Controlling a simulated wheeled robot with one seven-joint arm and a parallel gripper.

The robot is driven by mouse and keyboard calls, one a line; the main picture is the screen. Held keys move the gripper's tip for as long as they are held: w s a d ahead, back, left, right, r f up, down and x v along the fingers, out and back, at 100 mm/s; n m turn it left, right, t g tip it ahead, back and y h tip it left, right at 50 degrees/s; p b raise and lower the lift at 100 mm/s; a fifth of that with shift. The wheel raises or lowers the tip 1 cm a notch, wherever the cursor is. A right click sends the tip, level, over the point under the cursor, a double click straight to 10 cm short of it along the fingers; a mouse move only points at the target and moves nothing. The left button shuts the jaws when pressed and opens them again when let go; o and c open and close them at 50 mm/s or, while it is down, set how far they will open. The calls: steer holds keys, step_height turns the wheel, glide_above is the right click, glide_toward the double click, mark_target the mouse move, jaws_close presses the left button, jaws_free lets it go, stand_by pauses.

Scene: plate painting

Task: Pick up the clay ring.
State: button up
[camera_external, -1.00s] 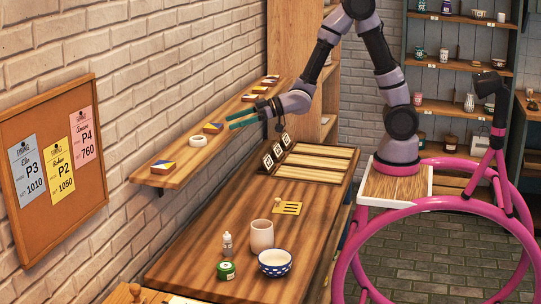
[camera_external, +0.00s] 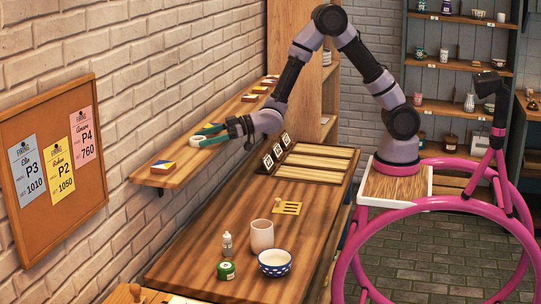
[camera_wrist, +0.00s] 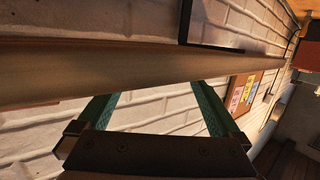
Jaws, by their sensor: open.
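The clay ring (camera_external: 195,141) is small and pale. It lies on the wooden wall shelf (camera_external: 170,180) at the left in the external view, partly hidden by my gripper. My gripper (camera_external: 203,137) is open, its teal fingers pointing left at the ring. I cannot tell whether the fingers touch the ring or stand just above or around it. In the wrist view the two teal fingers (camera_wrist: 158,92) are apart, with the shelf's edge (camera_wrist: 100,75) crossing beyond them. The ring cannot be made out there.
A small patterned block (camera_external: 163,167) lies on the shelf in front of the ring, and several more lie farther back. The brick wall (camera_external: 120,110) runs close behind the shelf. Below, the table (camera_external: 200,240) holds a cup (camera_external: 262,235), a bowl (camera_external: 275,263) and a tile rack (camera_external: 318,162).

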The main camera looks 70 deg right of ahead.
steer(key=shift+w+a+f, duration=0.1)
steer(key=shift+w+a, duration=0.15)
steer(key=shift+w, duration=0.25)
steer(key=c, duration=1.3)
